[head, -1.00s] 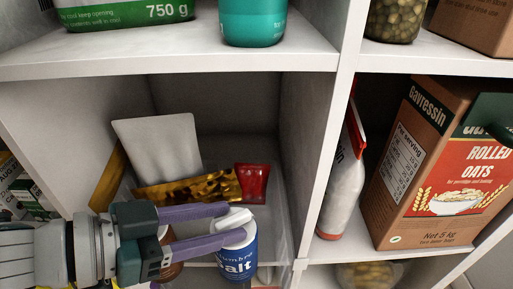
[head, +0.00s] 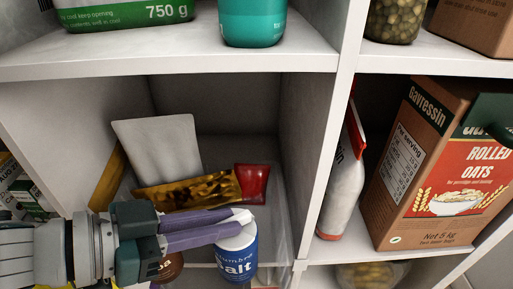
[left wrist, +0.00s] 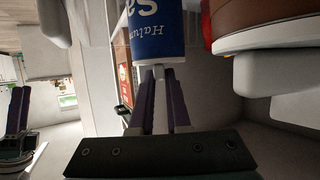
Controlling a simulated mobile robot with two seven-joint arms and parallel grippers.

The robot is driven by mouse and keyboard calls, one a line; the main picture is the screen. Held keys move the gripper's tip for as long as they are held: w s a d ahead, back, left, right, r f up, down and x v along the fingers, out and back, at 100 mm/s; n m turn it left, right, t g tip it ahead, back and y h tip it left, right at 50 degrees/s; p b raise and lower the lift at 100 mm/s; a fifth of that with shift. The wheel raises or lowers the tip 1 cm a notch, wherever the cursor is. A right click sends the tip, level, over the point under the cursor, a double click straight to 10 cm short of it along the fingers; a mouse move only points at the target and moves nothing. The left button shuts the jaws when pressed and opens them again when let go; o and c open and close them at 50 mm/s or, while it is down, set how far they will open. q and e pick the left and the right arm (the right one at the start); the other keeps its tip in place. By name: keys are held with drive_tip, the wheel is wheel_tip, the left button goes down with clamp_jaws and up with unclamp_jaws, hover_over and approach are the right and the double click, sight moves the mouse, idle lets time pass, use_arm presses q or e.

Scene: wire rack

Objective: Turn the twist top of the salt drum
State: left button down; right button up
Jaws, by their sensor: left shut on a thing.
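The salt drum (head: 238,259) is blue with a white top and stands at the front of the middle shelf. In the left wrist view the drum (left wrist: 157,38) shows upside down. My left gripper (head: 240,217) comes in from the left over its top. Its purple fingers are shut on the white twist top, a piece of which (left wrist: 158,73) shows between the fingertips in the left wrist view. The fingers hide part of the top in the head view. My right gripper (left wrist: 17,110) seems to show at the left edge of the left wrist view, small and dark.
Behind the drum are a grey-white pouch (head: 160,150), a gold packet (head: 190,191) and a red packet (head: 252,184). A brown-lidded jar (head: 170,267) stands close left of the drum, below my fingers. A shelf divider (head: 320,150) stands to the right, with an oats box (head: 430,165) beyond.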

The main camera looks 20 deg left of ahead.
use_arm(q)
drive_tip(key=shift+w+a+m+g+h, duration=0.2)
drive_tip(key=shift+m+g+h, duration=0.6)
drive_tip(key=shift+m+g, duration=0.15)
drive_tip(key=c, duration=0.9)
unclamp_jaws()
drive_tip(key=shift+o, duration=0.2)
drive_tip(key=v, duration=1)
